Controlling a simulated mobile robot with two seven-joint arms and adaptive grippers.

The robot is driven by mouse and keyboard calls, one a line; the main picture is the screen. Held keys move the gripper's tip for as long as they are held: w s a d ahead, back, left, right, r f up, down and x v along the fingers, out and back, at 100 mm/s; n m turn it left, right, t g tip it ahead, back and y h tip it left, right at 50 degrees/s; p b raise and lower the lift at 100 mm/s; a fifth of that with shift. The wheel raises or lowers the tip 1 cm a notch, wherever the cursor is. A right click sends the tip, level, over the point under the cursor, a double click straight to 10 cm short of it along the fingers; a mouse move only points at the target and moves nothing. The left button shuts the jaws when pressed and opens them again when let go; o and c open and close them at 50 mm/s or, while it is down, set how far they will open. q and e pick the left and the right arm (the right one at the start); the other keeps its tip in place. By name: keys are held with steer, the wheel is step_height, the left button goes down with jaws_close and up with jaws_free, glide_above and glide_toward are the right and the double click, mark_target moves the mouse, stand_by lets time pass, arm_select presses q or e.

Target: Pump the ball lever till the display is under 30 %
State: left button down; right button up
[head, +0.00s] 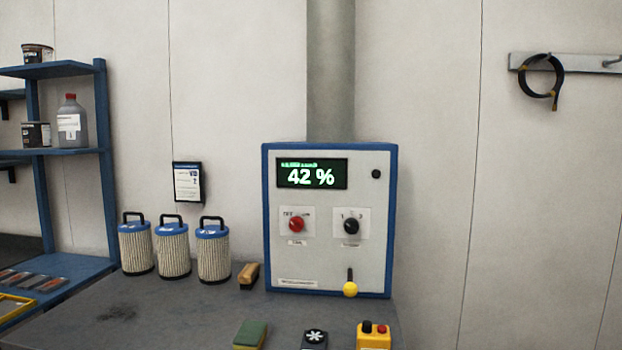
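A control box (382,230) with a white front and blue frame stands at the back of the grey bench. Neither of my grippers is in the head view, and nothing touches the lever.
Three filter cartridges (173,252) with blue caps and a brush (248,275) stand left of the box. A green sponge (250,335), a dark snowflake-marked item (314,340) and a yellow button box (374,336) lie at the front. Blue shelves (75,152) stand left.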

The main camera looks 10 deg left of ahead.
jaws_close()
stand_by(1.1)
